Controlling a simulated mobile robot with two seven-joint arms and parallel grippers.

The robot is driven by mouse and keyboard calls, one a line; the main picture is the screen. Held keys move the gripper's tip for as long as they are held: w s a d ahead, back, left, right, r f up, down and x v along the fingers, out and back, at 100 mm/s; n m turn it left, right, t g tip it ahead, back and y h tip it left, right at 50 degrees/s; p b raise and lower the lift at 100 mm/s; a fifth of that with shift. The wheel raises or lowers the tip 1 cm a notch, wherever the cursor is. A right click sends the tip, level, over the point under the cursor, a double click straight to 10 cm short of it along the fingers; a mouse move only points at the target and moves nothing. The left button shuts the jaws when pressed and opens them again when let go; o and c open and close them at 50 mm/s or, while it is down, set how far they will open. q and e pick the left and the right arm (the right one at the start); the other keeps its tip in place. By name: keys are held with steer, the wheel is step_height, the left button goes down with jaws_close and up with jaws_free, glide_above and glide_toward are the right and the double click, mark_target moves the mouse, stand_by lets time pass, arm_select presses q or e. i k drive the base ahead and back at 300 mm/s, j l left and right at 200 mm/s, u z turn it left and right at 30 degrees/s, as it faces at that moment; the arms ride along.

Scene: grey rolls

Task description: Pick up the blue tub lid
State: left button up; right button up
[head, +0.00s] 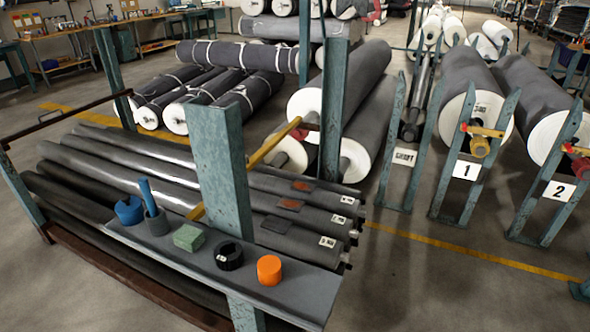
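A small blue round thing (128,211), which looks like the blue tub lid or a lidded tub, is at the left end of the narrow grey shelf (290,300). At this size I cannot tell lid from tub. Right beside it is a grey cup (157,224) with a blue stick (146,193) upright in it. Neither of my grippers is in view.
Along the shelf to the right are a green block (189,237), a black ring (229,255) and an orange cylinder (269,270). A teal post (219,170) rises behind the shelf. Long dark rolls (120,165) lie on a rack behind it. Floor at right front is clear.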

mark_target(127, 205)
steer(key=i+j+z, duration=0.15)
steer(key=j+z, duration=0.15)
steer(key=j, duration=1.05)
steer(key=j+z, duration=0.25)
steer(key=j, duration=1.1)
